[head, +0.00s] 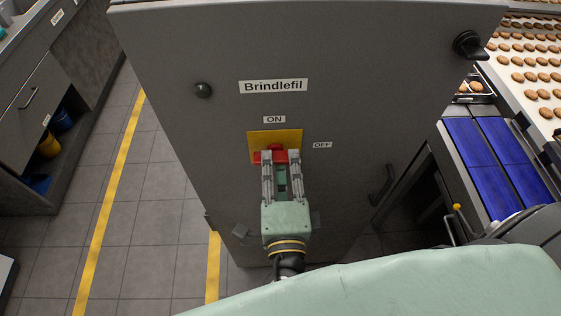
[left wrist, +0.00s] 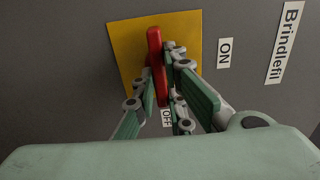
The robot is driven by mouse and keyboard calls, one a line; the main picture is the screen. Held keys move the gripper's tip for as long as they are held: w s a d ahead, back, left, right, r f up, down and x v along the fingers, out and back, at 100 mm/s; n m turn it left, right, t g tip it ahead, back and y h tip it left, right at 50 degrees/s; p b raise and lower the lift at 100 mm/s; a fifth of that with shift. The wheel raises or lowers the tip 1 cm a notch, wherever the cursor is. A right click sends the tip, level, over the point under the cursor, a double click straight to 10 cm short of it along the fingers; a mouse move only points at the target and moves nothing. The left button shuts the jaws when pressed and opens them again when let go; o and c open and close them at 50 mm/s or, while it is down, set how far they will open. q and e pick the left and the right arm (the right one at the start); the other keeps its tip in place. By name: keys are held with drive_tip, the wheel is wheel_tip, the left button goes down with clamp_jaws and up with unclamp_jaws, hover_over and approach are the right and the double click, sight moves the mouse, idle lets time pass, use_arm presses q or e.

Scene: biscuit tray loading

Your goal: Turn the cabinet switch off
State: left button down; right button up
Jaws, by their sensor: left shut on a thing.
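The grey cabinet (head: 225,130) stands in front of me with a yellow plate (head: 290,135) on its face. The red switch handle (head: 275,155) sits on this plate and also shows in the left wrist view (left wrist: 155,50). It lies about level across the plate, in line with the OFF label (head: 322,145); the ON label (head: 274,119) is above. My left gripper (head: 281,158) is at the plate, shut on the red handle, with a finger on either side of it in the left wrist view (left wrist: 164,78). The fingers hide part of the handle. My right gripper is not in view.
A black knob (head: 469,45) is at the cabinet's upper right, a round black button (head: 203,90) at its left. A black door handle (head: 382,186) is lower right. A blue conveyor (head: 495,160) and biscuits lie right. Open floor (head: 150,225) lies left.

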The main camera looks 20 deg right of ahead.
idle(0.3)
use_arm(q)
drive_tip(key=c, duration=1.8)
unclamp_jaws()
drive_tip(key=v, duration=1.2)
